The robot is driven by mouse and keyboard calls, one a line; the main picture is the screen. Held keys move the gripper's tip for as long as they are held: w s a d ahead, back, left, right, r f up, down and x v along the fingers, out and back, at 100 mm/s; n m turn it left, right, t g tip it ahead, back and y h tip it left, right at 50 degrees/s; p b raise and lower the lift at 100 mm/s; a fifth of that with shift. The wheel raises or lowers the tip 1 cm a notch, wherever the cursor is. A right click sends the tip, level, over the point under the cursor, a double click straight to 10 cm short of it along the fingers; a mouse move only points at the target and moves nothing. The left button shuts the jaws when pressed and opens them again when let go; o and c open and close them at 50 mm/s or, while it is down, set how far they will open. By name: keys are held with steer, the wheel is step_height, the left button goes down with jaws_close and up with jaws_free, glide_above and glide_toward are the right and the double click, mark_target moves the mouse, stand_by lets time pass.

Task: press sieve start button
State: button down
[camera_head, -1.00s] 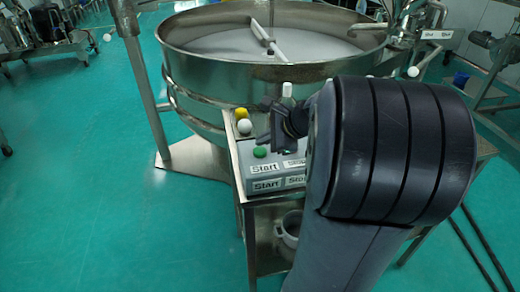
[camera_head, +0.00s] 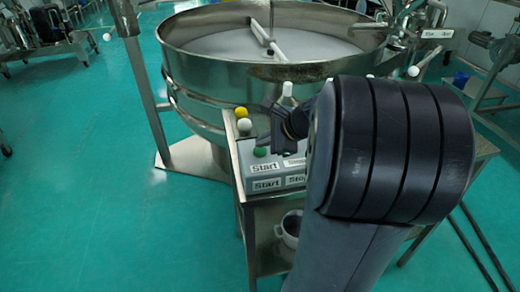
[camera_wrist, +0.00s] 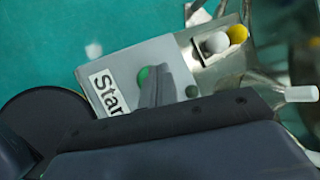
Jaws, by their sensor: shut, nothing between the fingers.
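The green start button (camera_head: 260,152) sits on a grey control box (camera_head: 262,170) with Start and Stop labels, on a steel stand. It also shows in the wrist view (camera_wrist: 143,75), above the Start label (camera_wrist: 106,92). My gripper (camera_head: 268,138) is shut and empty, its fingers over the box beside the green button. In the wrist view the shut fingers (camera_wrist: 158,80) partly overlap the button's right side. I cannot tell whether they touch it. The rest of the box is hidden behind my arm in the head view.
The large round steel sieve (camera_head: 205,95) stands just behind the box. A white knob (camera_head: 244,125) and a yellow knob (camera_head: 241,112) are at the box's back left. A bucket (camera_head: 291,228) is on the stand below. Open green floor (camera_head: 90,200) lies to the left.

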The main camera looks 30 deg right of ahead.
mark_target(264, 151)
steer(key=shift+f+b, duration=0.4)
steer(key=shift+f, duration=0.2)
stand_by(0.6)
steer(key=shift+r, duration=0.1)
steer(key=shift+r+p, duration=0.95)
step_height(264, 151, up, 5)
steer(key=p, duration=0.4)
stand_by(0.8)
